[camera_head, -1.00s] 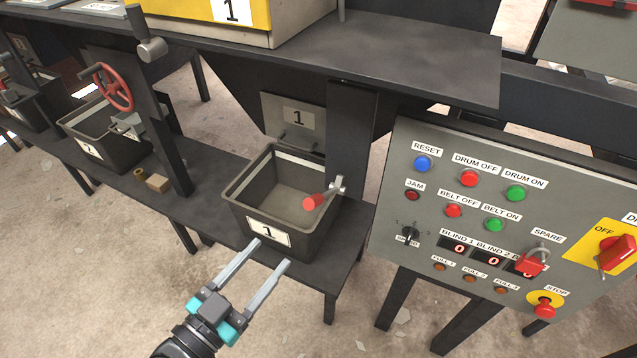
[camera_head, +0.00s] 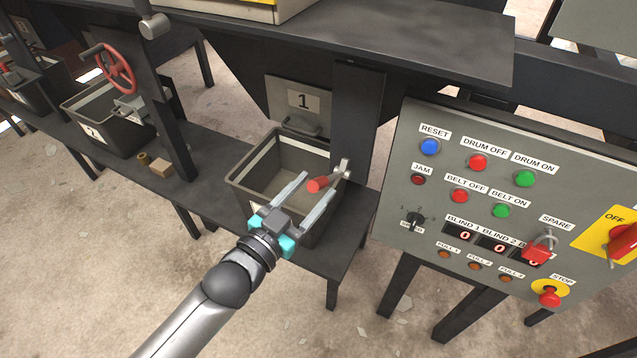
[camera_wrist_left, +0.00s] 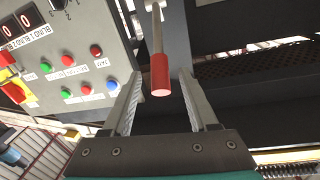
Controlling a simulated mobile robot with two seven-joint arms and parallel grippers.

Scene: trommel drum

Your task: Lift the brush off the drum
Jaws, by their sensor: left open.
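No brush or drum can be made out for certain. A lever with a red grip (camera_head: 318,184) sticks out from a grey pivot on the dark post above bin 1 (camera_head: 243,184). My left gripper (camera_head: 324,178) is open, its two fingers reaching over bin 1 towards the lever, one on each side of the red grip in the picture. In the left wrist view the red grip (camera_wrist_left: 160,76) shows centred between the open fingertips, with gaps on both sides. Whether it is fully between the jaws in depth, I cannot tell. My right gripper is not in view.
The control panel (camera_head: 480,240) with buttons and switches stands to the right. A dark deck (camera_head: 400,45) overhangs behind. A red handwheel (camera_head: 117,68), bin 2 (camera_head: 110,122) and a small cardboard block (camera_head: 162,168) are to the left. Open floor lies in front.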

